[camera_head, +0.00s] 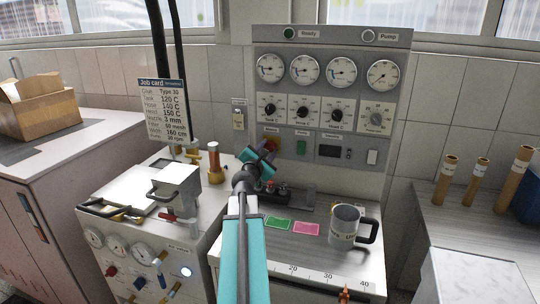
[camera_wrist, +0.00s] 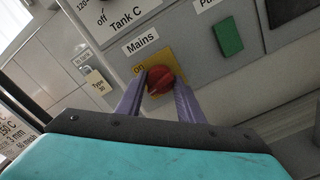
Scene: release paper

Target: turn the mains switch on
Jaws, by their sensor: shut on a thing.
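The mains switch is a red knob (camera_wrist: 160,80) on a yellow plate (camera_wrist: 174,52) below the "Mains" label in the wrist view. The word "on" shows at the plate's upper left; the knob's exact pointing direction is hard to tell. My gripper (camera_wrist: 162,84) is shut on the red knob, with one purple-grey finger on each side. In the head view my gripper (camera_head: 266,157) is at the panel's lower left and hides most of the switch.
A green pump button (camera_wrist: 228,37) sits right of the switch, and a dark display (camera_head: 330,151) is further right. Dials and gauges fill the panel (camera_head: 333,45) above. A grey mug (camera_head: 346,225) and green and pink cards (camera_head: 306,228) are on the bench below. A padlock tag (camera_wrist: 97,80) hangs at left.

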